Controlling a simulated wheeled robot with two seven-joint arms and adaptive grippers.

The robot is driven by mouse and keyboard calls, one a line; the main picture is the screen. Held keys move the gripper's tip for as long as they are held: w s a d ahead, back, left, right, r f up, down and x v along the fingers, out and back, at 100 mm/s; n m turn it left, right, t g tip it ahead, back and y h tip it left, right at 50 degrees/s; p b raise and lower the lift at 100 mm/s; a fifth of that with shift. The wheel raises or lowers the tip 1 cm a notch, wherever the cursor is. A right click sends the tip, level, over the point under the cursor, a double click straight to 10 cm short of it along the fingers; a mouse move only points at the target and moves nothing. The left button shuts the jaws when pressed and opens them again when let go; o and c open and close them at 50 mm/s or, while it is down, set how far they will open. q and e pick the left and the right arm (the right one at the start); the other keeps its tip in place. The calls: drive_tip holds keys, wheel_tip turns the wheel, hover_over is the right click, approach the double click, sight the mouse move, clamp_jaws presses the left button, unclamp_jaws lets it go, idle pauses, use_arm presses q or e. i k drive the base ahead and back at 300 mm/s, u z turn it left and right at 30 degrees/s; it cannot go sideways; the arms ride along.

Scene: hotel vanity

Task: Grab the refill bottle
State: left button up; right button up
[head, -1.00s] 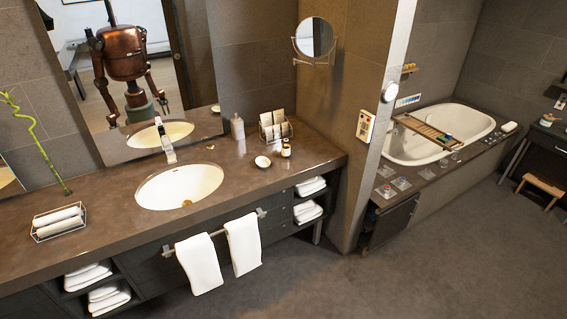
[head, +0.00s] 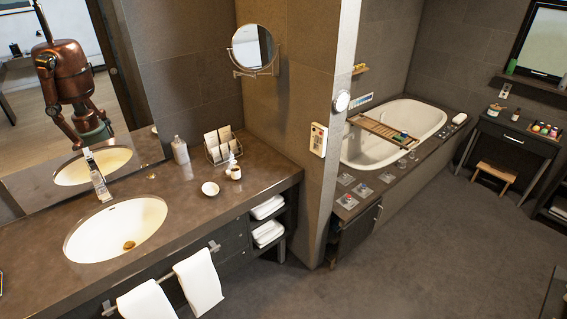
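A pale grey bottle with a narrow neck (head: 181,151) stands upright on the vanity counter, near the back wall and right of the sink. I cannot tell from a label which of the two is the refill bottle. Neither of my grippers is in view directly. A copper-coloured robot shows in the mirror, but its hands are too unclear to read. Nothing touches either bottle.
The brown counter (head: 190,205) holds a sink (head: 117,230) with a tall faucet (head: 96,174), a small white dish (head: 210,188) and a wire rack of cards (head: 217,146). A round mirror (head: 252,47) juts from the wall. Towels (head: 198,283) hang in front. Floor at right is open.

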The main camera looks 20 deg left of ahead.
sight(235, 168)
drive_tip(key=z, duration=0.15)
drive_tip(key=i, duration=1.6)
drive_tip(key=u, duration=0.65)
